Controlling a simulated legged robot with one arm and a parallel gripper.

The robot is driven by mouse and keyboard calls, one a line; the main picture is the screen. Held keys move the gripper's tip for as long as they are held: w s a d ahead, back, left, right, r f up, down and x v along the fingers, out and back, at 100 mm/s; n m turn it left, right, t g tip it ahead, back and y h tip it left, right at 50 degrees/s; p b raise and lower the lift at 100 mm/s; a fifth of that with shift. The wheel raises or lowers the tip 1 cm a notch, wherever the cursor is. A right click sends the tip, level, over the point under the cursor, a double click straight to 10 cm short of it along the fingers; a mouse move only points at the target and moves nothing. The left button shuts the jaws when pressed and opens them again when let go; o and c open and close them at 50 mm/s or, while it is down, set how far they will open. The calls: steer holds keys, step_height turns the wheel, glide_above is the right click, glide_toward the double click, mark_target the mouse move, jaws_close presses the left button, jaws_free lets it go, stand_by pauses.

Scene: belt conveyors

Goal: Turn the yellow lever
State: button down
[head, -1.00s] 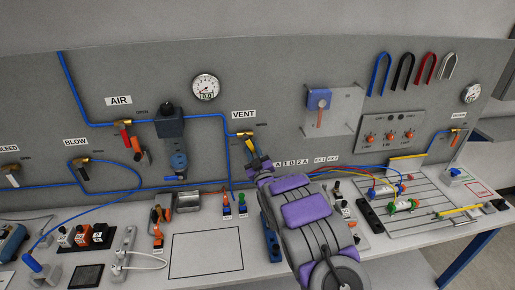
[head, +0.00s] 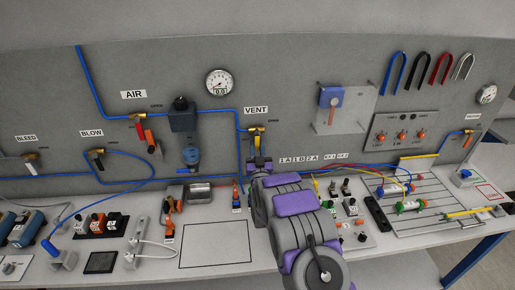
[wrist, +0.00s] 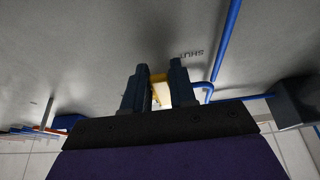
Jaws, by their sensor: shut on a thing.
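The yellow lever (head: 257,143) hangs from a brass valve on the grey panel, under the VENT label (head: 256,110). It points about straight down. My gripper (head: 260,162) is at the lever's lower end, partly hidden by my own arm in the head view. In the wrist view, my gripper's two dark fingers (wrist: 158,90) stand on both sides of the yellow lever (wrist: 158,77) and are shut on it. The word SHUT shows on the panel just right of the fingers. The lever's tip is hidden between the fingers.
A blue pipe (head: 215,110) runs to the valve and down beside it. The AIR valve with a red lever (head: 138,124) and a blue filter unit are to the left. A clear plate (head: 345,108) is to the right. Fittings and hoses crowd the bench below.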

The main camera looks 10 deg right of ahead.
steer(key=shift+a+r, duration=0.1)
steer(key=shift+r, duration=0.15)
steer(key=c, duration=1.3)
jaws_free()
steer(key=o, duration=0.3)
steer(key=shift+f, duration=0.15)
steer(key=b+v, duration=0.9)
steer(key=v, duration=0.8)
steer(key=shift+a+f+b, duration=0.15)
steer(key=shift+f+b, duration=0.05)
steer(key=shift+b, duration=0.15)
